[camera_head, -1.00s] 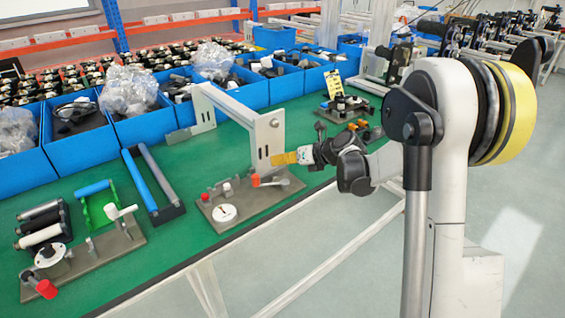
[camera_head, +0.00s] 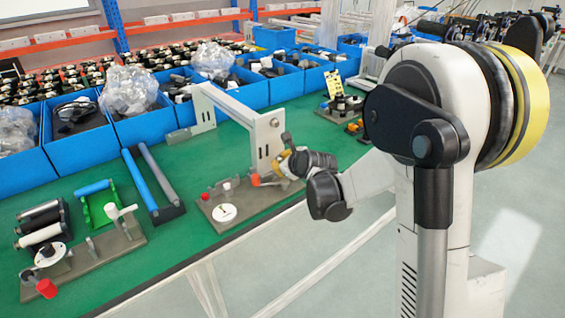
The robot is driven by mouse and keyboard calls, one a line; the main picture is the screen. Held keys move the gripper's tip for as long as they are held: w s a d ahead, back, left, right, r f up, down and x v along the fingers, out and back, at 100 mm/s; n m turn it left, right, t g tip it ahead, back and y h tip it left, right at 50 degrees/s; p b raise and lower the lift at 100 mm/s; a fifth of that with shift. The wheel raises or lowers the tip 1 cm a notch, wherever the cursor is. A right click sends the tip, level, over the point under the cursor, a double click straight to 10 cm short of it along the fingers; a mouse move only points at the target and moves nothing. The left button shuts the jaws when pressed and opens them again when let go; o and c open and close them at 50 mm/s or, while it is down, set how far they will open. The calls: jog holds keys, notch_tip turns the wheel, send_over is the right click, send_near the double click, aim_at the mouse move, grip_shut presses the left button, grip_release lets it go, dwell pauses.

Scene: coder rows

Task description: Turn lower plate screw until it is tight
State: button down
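A grey metal frame (camera_head: 265,138) stands upright on the green bench, with a small hole high on its near post. At its foot is a flat grey-brown plate (camera_head: 245,207) with a white round dial (camera_head: 224,212), a red-topped pin (camera_head: 227,187) and an orange-red clamp tip (camera_head: 255,179). I cannot make out which part is the lower plate screw; it is too small or hidden. My gripper (camera_head: 281,164) is at the near post's right side, low, just above the plate's right end. My wrist hides part of it, and I cannot tell whether it touches the post.
A second fixture plate with a red knob (camera_head: 46,288) lies at the left front. Blue (camera_head: 152,184) and green (camera_head: 97,205) handled frames lie behind it. Blue bins (camera_head: 80,148) line the back. The bench's front edge runs below my arm.

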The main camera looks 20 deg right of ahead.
jog(key=shift+d+r+m+g+y+p, duration=0.1)
jog(key=shift+d+m+g+y+p, duration=0.15)
jog(key=shift+m+y, duration=0.45)
jog(key=shift+w+m+g+y, duration=0.1)
jog(key=shift+m+g+y, duration=0.25)
jog(key=shift+m+y, duration=0.2)
jog(key=c, duration=1.5)
grip_release()
jog(key=shift+a, duration=0.1)
jog(key=shift+o, duration=0.2)
jog(key=shift+a, duration=0.15)
jog(key=shift+s+d, duration=0.35)
jog(key=shift+s, duration=0.45)
jog(key=shift+s+d, duration=0.3)
jog(key=shift+s, duration=0.5)
jog(key=shift+s+d, duration=0.35)
jog(key=shift+s, duration=0.45)
